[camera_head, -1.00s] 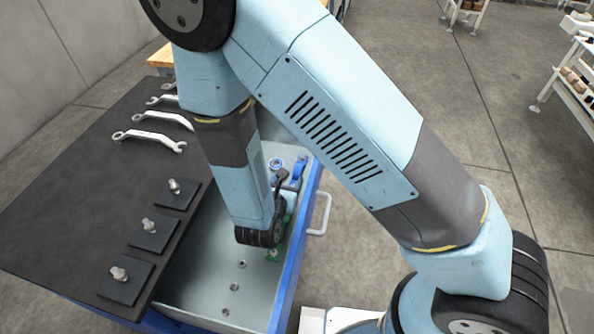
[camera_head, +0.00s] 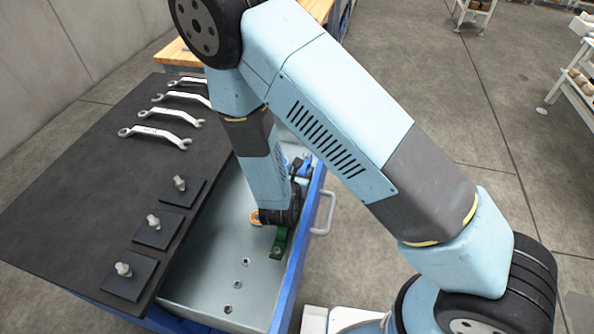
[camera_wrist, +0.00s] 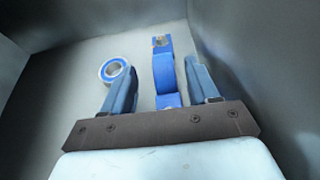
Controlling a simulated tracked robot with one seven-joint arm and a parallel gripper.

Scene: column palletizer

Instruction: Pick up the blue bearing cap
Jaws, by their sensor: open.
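The blue bearing cap (camera_wrist: 163,72), a curved blue part with a flat end, lies on the tray floor in the wrist view. It shows between the two fingers of my gripper (camera_wrist: 162,82), which is open with space on both sides of the part. I cannot tell how far below the fingertips it is. In the head view a bit of blue (camera_head: 306,168) shows beside my wrist, partly hidden by it. My fingers are hidden there behind my arm.
A blue-rimmed ring bearing (camera_wrist: 115,71) lies left of the cap. A green part (camera_head: 279,243) and an orange ring (camera_head: 254,217) are near my wrist. Tray walls (camera_wrist: 230,50) stand close by. Several wrenches (camera_head: 160,135) and pegged plates (camera_head: 153,229) lie on the dark top.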

